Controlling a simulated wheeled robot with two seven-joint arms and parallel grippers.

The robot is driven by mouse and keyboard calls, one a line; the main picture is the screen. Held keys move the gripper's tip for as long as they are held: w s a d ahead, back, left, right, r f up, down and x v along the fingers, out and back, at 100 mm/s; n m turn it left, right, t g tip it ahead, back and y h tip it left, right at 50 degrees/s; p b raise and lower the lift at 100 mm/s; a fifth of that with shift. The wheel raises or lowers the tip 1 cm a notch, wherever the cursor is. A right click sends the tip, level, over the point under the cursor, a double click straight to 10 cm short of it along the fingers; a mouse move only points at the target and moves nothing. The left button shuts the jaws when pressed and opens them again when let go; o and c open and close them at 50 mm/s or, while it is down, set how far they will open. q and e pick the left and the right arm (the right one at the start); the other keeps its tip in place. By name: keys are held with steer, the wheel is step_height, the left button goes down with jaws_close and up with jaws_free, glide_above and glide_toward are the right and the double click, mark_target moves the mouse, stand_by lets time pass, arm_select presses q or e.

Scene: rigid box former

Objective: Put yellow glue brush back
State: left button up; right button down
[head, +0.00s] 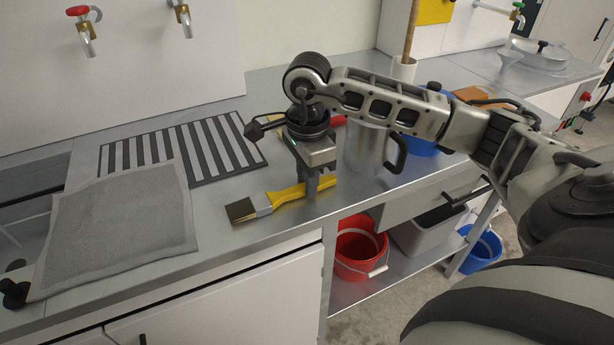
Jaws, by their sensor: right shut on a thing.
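The yellow glue brush (287,195) has a yellow handle, a metal band and dark bristles that point left. It lies nearly level at the front edge of the steel counter. I cannot tell whether it touches the counter or is slightly above it. My right gripper (313,190) points down and is shut on the yellow handle. The handle's end shows just to the right of the fingers. My left gripper is not in view.
A slotted dark rack (187,152) and a grey sheet (120,228) lie to the left. A metal jug (366,150) with a black handle and a blue container (420,146) stand to the right. A red bucket (357,255) is on the shelf below.

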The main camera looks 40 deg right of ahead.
steer(key=shift+f, duration=0.25)
steer(key=c, duration=1.3)
jaws_free()
steer(key=shift+r, duration=0.1)
steer(key=shift+o, duration=0.2)
step_height(320, 180, up, 12)
steer(key=shift+r+p, duration=0.2)
steer(key=shift+p, duration=0.2)
